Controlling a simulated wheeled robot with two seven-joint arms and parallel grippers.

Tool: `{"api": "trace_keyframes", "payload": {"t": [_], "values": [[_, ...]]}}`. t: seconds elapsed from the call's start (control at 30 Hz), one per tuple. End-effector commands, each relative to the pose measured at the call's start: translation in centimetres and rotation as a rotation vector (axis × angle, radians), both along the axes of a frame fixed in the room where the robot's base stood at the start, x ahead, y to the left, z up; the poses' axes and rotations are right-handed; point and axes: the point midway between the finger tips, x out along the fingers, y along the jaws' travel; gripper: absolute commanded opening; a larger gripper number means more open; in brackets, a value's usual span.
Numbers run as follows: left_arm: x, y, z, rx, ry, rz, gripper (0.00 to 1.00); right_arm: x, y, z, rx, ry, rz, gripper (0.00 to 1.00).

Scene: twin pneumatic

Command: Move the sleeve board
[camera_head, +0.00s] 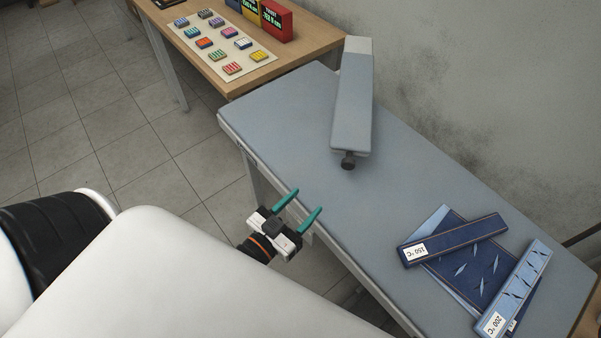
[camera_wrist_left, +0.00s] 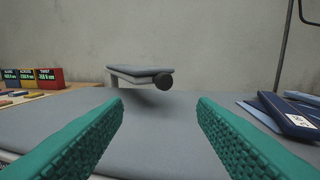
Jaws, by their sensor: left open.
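The sleeve board (camera_head: 354,100) is a long, narrow grey padded board with a dark round knob (camera_head: 348,160) at its near end. It stands at the far left part of the grey padded table (camera_head: 300,110). In the left wrist view the sleeve board (camera_wrist_left: 140,74) is raised above the table on a light support, with the knob (camera_wrist_left: 163,82) facing me. My left gripper (camera_head: 306,204), with green fingers, is open and empty at the table's near edge, apart from the board. In the left wrist view its fingers (camera_wrist_left: 160,125) frame bare table short of the board. My right gripper is not in view.
A wooden table (camera_head: 215,65) with several coloured blocks stands beyond. A wall (camera_head: 470,80) runs behind. The table's middle is clear.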

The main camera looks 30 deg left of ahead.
Motion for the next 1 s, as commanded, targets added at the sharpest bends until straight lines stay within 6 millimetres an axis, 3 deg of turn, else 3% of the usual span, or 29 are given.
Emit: {"api": "trace_keyframes", "payload": {"t": [0.17, 0.33, 0.47, 0.6, 0.73, 0.83, 1.0], "values": [[0.0, 0.0, 0.0, 0.0, 0.0, 0.0, 0.49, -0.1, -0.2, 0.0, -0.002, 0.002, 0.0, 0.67], [0.3, 1.7, -0.8, -0.058, 0.016, 0.023, 0.21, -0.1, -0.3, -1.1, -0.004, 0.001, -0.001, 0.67], [1.0, 5.6, -2.1, -0.229, 0.055, 0.074, 0.0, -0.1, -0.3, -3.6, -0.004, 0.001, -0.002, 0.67], [1.9, 10.2, -2.9, -0.493, 0.11, 0.111, 0.0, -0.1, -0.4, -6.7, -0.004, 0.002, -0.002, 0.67], [2.7, 12.9, -2.9, -0.747, 0.164, 0.104, 0.0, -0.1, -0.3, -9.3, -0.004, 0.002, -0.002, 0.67], [3.3, 14.0, -2.4, -0.939, 0.214, 0.067, 0.0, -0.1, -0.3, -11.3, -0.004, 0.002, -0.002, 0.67], [3.9, 13.9, -0.9, -1.235, 0.323, -0.042, 0.0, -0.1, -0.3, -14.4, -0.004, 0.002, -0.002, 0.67]]}}
